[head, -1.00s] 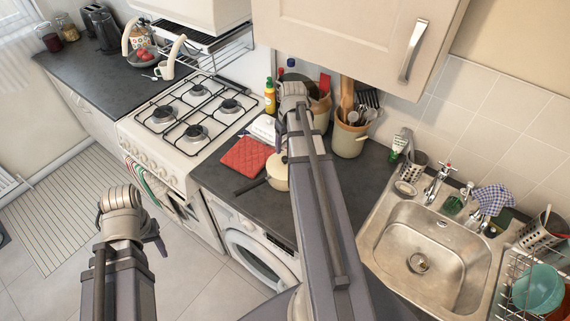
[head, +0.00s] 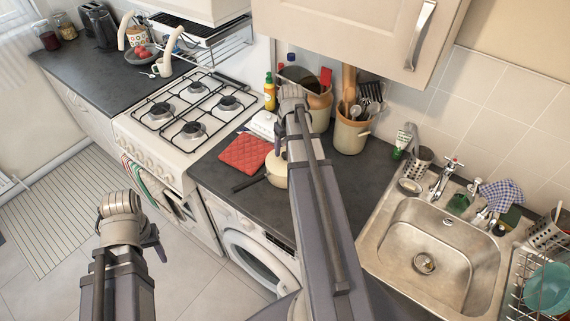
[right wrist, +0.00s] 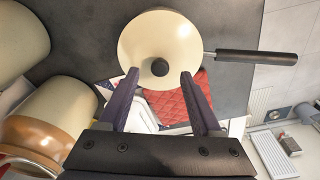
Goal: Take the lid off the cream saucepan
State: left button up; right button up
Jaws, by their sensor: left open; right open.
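The cream saucepan (head: 274,177) stands on the dark counter, partly hidden behind my right arm in the head view. My left gripper (head: 157,243) is open and empty above the floor, away from the counter.
A red quilted cloth (head: 245,153) lies beside the pan. The gas hob (head: 190,107) is to the left and the sink (head: 425,255) to the right. Utensil crocks (head: 350,136) stand behind the pan. A washing machine (head: 245,245) is under the counter.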

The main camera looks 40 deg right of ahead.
aim_at(285, 153)
jog(key=f, duration=0.1)
jog(key=f+b, duration=0.2)
jog(key=shift+w, duration=0.25)
pick_arm(q)
notch_tip(285, 153, down, 3)
jog(key=shift+r, duration=0.1)
pick_arm(e)
jog(key=shift+r, duration=0.15)
jog(key=shift+c, duration=0.3)
grip_shut()
